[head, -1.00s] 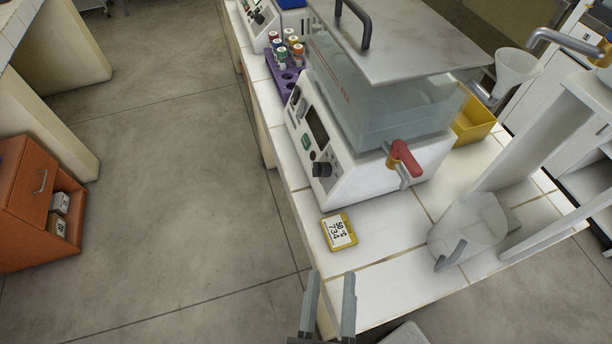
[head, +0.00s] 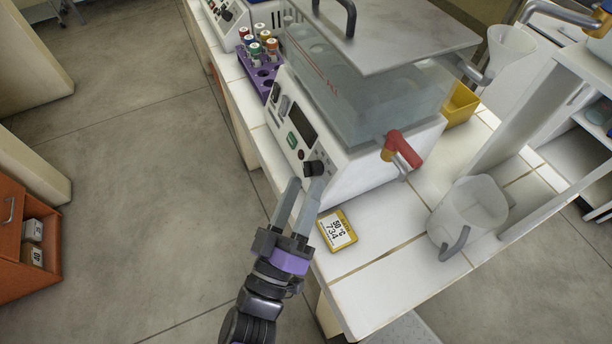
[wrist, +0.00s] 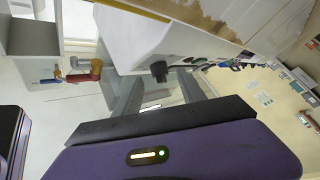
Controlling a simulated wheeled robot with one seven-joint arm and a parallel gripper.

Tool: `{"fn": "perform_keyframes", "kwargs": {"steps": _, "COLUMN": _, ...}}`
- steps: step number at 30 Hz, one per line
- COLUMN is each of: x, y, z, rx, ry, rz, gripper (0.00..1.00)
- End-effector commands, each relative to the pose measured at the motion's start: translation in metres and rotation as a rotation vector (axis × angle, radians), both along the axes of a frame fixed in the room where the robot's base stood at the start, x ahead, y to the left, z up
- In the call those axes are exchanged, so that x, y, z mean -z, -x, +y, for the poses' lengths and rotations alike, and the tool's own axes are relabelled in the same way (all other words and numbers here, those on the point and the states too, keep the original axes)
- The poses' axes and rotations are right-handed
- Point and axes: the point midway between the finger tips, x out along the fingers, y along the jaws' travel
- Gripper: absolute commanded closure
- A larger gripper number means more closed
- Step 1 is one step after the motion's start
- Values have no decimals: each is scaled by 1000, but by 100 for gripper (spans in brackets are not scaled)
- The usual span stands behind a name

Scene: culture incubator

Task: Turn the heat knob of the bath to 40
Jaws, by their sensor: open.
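The bath (head: 365,95) is a clear tank with a grey lid on a white base, standing on the tiled bench. Its black heat knob (head: 313,168) sits low on the front panel, below a dark display (head: 303,122). The knob also shows in the wrist view (wrist: 159,70). The setting it points to is too small to read. My gripper (head: 308,182) is open and empty, its fingertips just in front of and below the knob. In the wrist view the fingers (wrist: 157,85) point toward the knob, which appears between and beyond their tips.
A red-handled tap (head: 403,147) sticks out of the bath's side. A clear jug (head: 467,215) stands right. A purple tube rack (head: 262,75) is behind left.

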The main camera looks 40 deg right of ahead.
Motion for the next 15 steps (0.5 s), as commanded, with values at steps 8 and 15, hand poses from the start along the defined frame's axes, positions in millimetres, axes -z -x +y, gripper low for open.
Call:
{"fn": "perform_keyframes", "kwargs": {"steps": 8, "x": -7, "y": -10, "z": -17, "rx": -1, "ry": 0, "rz": -1, "gripper": 52}}
{"fn": "perform_keyframes", "kwargs": {"steps": 15, "x": -6, "y": -11, "z": -18, "rx": -2, "ry": 0, "rz": 0, "gripper": 52}}
